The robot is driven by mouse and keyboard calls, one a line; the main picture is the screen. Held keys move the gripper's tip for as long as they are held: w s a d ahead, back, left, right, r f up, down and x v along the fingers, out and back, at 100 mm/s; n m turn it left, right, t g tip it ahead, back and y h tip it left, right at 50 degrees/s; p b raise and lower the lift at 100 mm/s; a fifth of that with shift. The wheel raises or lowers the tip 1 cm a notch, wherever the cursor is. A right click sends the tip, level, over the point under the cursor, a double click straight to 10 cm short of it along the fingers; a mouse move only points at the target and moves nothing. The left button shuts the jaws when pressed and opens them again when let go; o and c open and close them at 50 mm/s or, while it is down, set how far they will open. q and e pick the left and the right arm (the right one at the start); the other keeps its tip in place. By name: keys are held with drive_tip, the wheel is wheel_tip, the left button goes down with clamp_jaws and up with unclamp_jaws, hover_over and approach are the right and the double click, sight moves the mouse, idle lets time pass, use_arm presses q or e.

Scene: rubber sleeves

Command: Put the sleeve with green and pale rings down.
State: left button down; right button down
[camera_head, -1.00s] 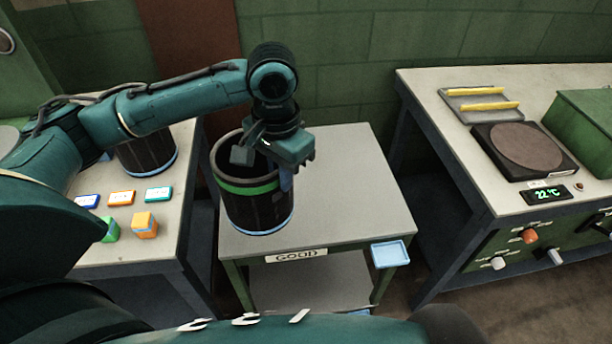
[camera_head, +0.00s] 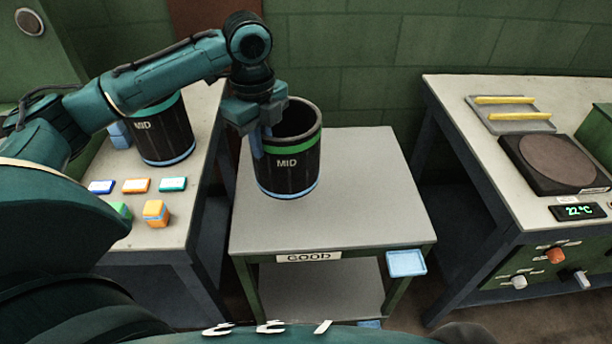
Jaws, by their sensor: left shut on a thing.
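The sleeve with green and pale rings (camera_head: 288,165) is a black open cylinder with a green band near its top, a pale blue band at its base and the word MID. It is upright over the small table marked GOOD (camera_head: 355,215); I cannot tell whether its base touches the top. My left gripper (camera_head: 260,135) is shut on its left wall at the rim, one finger outside. My right gripper is not in view.
A similar sleeve marked MID (camera_head: 165,135) stands on the left bench, behind small coloured blocks and tags. A blue tray (camera_head: 406,263) sticks out at the table's front right corner. The right bench holds a hotplate (camera_head: 553,160). The table's right half is clear.

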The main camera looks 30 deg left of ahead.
use_arm(q)
hover_over(268, 196)
drive_tip(key=f, duration=0.8)
drive_tip(key=shift+w+a+f, duration=0.15)
drive_tip(key=shift+w+f, duration=0.15)
drive_tip(key=shift+f, duration=0.25)
drive_tip(key=c, duration=1.5)
unclamp_jaws()
drive_tip(key=shift+s+f, duration=0.1)
